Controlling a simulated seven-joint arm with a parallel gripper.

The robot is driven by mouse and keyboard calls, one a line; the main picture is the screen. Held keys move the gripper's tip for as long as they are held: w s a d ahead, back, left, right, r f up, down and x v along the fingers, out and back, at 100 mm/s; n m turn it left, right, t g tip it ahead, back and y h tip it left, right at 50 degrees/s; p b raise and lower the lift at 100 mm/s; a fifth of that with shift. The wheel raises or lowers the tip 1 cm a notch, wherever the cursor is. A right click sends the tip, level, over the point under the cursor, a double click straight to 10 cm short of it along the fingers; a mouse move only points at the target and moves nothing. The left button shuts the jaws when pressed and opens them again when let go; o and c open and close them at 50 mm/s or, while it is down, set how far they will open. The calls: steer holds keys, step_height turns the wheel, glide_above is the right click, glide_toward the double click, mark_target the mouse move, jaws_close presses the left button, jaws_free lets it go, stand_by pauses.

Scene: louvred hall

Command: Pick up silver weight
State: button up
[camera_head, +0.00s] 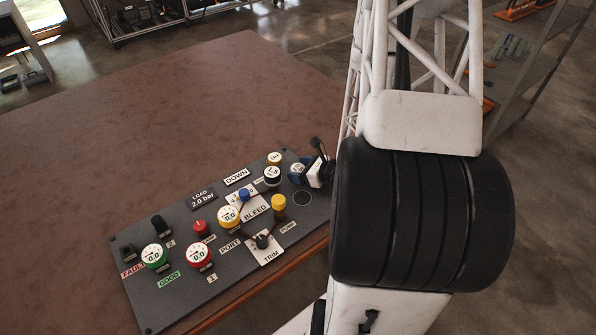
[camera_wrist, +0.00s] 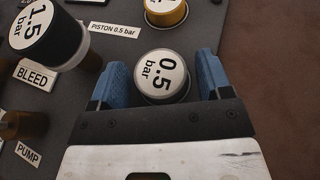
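The silver weight (camera_wrist: 162,91) has a white top marked "0.5 bar". In the wrist view it sits between the blue fingers of my gripper (camera_wrist: 163,82), one finger on each side. The fingers are very close to its sides, but whether both press on it is unclear. In the head view the weight (camera_head: 297,168) is small and partly hidden by my gripper (camera_head: 300,170) at the right end of the dark panel (camera_head: 185,290). Whether its base touches the panel is hidden.
A black-sided 1.5 bar weight (camera_wrist: 48,38) stands left of my gripper, and a yellow one (camera_wrist: 165,12) lies beyond. The brown tabletop (camera_head: 150,130) behind is clear.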

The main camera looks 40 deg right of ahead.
steer(key=c, duration=0.8)
steer(key=shift+r, duration=0.2)
steer(key=shift+r, duration=1.15)
steer(key=s+a, duration=0.2)
steer(key=s, duration=0.2)
steer(key=s+a+r, duration=0.1)
steer(key=s+a, duration=0.2)
steer(key=s, duration=0.2)
steer(key=s+a+r, duration=0.1)
steer(key=s+a, duration=0.1)
steer(key=s, duration=0.3)
steer(key=shift+s+a+r, duration=0.15)
